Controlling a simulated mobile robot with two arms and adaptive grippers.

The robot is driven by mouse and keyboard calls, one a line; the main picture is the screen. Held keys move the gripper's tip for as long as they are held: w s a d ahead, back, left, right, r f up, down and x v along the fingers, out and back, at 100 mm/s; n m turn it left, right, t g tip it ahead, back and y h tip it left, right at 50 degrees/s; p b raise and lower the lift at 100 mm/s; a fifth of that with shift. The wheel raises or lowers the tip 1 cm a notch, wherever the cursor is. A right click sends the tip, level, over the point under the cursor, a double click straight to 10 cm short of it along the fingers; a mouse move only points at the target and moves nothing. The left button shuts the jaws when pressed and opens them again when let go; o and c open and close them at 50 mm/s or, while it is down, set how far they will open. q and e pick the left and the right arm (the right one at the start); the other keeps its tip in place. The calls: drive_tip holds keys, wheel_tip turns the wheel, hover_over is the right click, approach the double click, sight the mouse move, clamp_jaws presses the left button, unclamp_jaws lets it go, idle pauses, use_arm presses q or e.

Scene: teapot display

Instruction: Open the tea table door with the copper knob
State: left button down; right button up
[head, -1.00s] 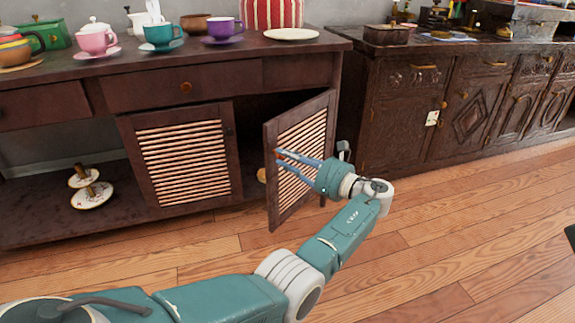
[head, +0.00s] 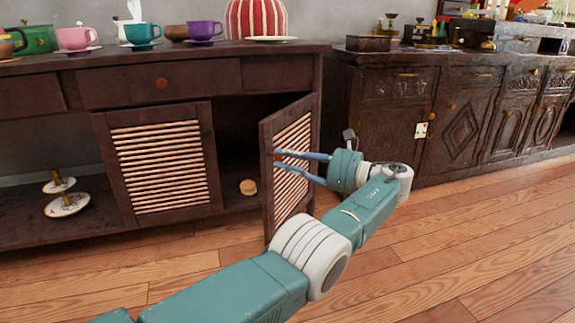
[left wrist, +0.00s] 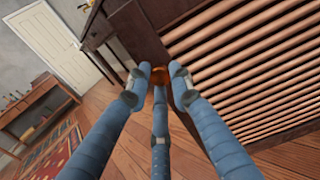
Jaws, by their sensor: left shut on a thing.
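The tea table (head: 205,68) is dark wood with slatted doors below. Its right slatted door (head: 268,208) stands ajar, swung out toward me, with its free edge at the left. My left gripper (head: 277,156) reaches across the front of this door, with its blue fingertips at the free edge. In the left wrist view, its three fingers close around the copper knob (left wrist: 157,76), which the fingertips partly hide. A small reddish bit of the knob (head: 277,151) shows in the head view. My right gripper is not in view.
A small round tan object (head: 248,187) lies inside the opening. Cups and a red striped pot (head: 256,18) stand on the top. A carved cabinet (head: 400,120) stands at the right. The wooden floor in front is clear.

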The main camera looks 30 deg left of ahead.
use_arm(q)
drive_tip(key=shift+w, duration=0.1)
drive_tip(key=c, duration=1.5)
unclamp_jaws()
drive_tip(key=shift+r, duration=0.1)
wheel_tip(320, 180, up, 10)
drive_tip(key=shift+f, duration=0.1)
